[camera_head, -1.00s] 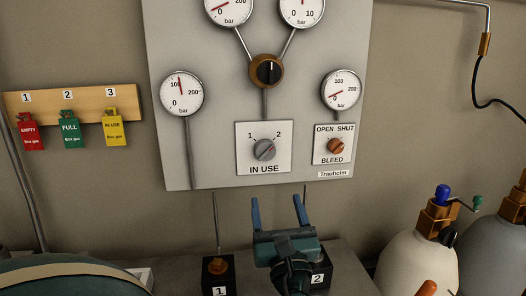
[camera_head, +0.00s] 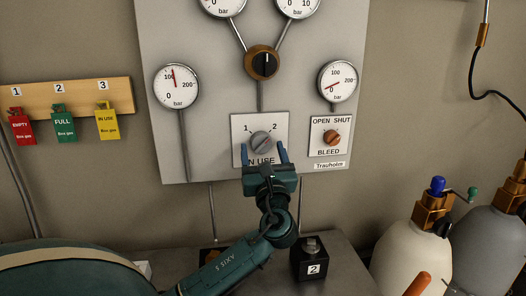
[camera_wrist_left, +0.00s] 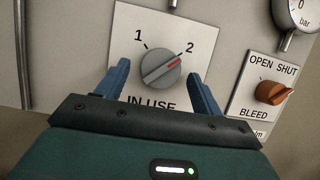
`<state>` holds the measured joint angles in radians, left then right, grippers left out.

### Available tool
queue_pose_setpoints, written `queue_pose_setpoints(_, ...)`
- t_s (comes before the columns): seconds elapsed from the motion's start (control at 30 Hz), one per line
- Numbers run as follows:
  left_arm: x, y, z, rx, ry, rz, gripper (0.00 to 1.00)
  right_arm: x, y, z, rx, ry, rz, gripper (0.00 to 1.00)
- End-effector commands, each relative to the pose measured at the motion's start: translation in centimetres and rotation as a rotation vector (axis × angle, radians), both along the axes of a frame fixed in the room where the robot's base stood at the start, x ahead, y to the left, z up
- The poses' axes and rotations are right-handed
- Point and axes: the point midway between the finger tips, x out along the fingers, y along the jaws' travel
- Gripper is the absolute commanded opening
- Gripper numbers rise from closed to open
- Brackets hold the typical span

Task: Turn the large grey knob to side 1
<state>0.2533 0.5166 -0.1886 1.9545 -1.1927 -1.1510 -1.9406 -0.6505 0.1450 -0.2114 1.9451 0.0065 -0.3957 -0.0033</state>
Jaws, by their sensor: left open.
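The large grey knob (camera_head: 261,141) sits on the white IN USE plate (camera_head: 237,124) on the wall panel. It also shows in the left wrist view (camera_wrist_left: 160,69), where its red mark points up and right toward the 2. My left gripper (camera_head: 263,153) is open, with its two blue fingers pointing up at the lower part of the plate. In the left wrist view the open fingers (camera_wrist_left: 158,85) stand to the left and right of the knob, apart from it. The gripper hides part of the IN USE lettering. My right gripper is not in view.
The orange BLEED knob (camera_head: 332,138) is right of the plate, and a brown-rimmed black knob (camera_head: 262,63) is above it. Several gauges are on the panel (camera_head: 205,135). Gas cylinders (camera_head: 415,245) stand at lower right. A black block marked 2 (camera_head: 310,260) sits below.

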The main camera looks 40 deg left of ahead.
Motion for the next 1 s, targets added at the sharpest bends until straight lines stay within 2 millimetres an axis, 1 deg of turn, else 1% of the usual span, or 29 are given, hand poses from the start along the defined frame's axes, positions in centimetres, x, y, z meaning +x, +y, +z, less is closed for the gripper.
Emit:
queue_pose_setpoints(0.33,0.24,0.3,0.18,-0.001,-0.001,0.0,0.67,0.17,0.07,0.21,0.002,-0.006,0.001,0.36)
queue_pose_setpoints(0.87,0.21,0.28,0.15,0.0,0.0,0.0,0.24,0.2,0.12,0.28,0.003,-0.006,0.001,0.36)
queue_pose_setpoints(1.0,0.21,0.27,0.12,-0.003,-0.002,0.001,0.23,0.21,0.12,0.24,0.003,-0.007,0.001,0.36)
